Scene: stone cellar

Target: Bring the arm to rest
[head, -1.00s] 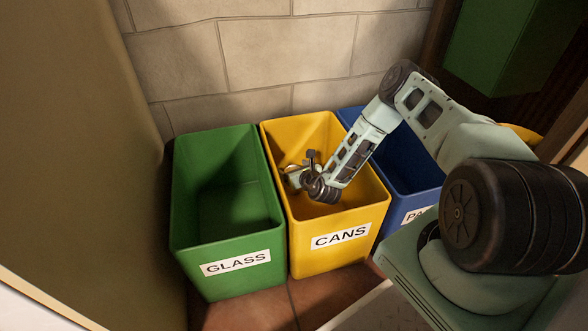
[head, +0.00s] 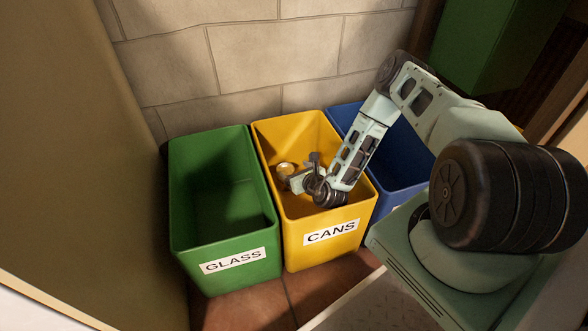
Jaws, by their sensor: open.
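My gripper (head: 294,178) is over the mouth of the yellow bin (head: 325,255) labelled CANS, at the end of my arm, which reaches in from the right. The jaws are open; their tips are small and partly hidden by the wrist. A small round gold-coloured thing, perhaps a can (head: 286,169), shows just beyond the gripper, within the bin's outline. I cannot tell whether it touches the jaws.
A green bin (head: 228,278) labelled GLASS stands left of the yellow one, and a blue bin (head: 405,160) stands right of it, partly behind my arm. A stone wall (head: 255,60) rises close behind. A tan panel (head: 70,150) bounds the left side.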

